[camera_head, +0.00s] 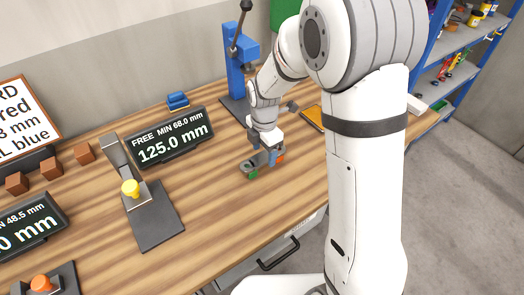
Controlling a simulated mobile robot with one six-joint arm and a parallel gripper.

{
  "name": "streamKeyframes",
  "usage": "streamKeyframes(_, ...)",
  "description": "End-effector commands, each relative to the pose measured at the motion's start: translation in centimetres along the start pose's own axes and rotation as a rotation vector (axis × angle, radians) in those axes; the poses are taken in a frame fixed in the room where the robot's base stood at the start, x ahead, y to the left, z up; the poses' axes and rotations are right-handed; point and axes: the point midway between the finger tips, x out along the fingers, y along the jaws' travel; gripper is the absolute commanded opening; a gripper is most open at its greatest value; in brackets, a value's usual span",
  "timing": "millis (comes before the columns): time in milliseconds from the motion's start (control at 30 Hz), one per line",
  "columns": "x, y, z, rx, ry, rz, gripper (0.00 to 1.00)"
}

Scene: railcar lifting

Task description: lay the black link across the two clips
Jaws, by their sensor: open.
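My gripper (265,148) points down at the middle of the wooden table, with its jaws open. Right under it a small dark link-like piece (257,161) shows. A green piece (252,174) is at its lower left end, and an orange piece (280,158) is at the right, close to my gripper. I take the green and orange pieces for the two clips, but they are too small to be sure. My gripper partly covers the dark piece. I cannot tell whether it rests on both coloured pieces or touches the jaws.
A display reading 125.0 mm (171,137) stands left of my gripper. A grey stand with a yellow knob (130,188) is further left. A blue lever press (234,65) stands behind. Brown blocks (84,153) line the left back. The table front (225,220) is clear.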

Motion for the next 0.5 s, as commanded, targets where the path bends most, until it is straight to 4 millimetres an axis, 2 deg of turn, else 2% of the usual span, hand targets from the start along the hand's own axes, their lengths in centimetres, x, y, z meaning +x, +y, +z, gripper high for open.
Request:
streamKeyframes(300,-6.7,0.1,0.0,-0.001,-0.002,0.008,0.62)
streamKeyframes(500,-10.1,0.1,0.0,-0.001,-0.002,0.006,0.62)
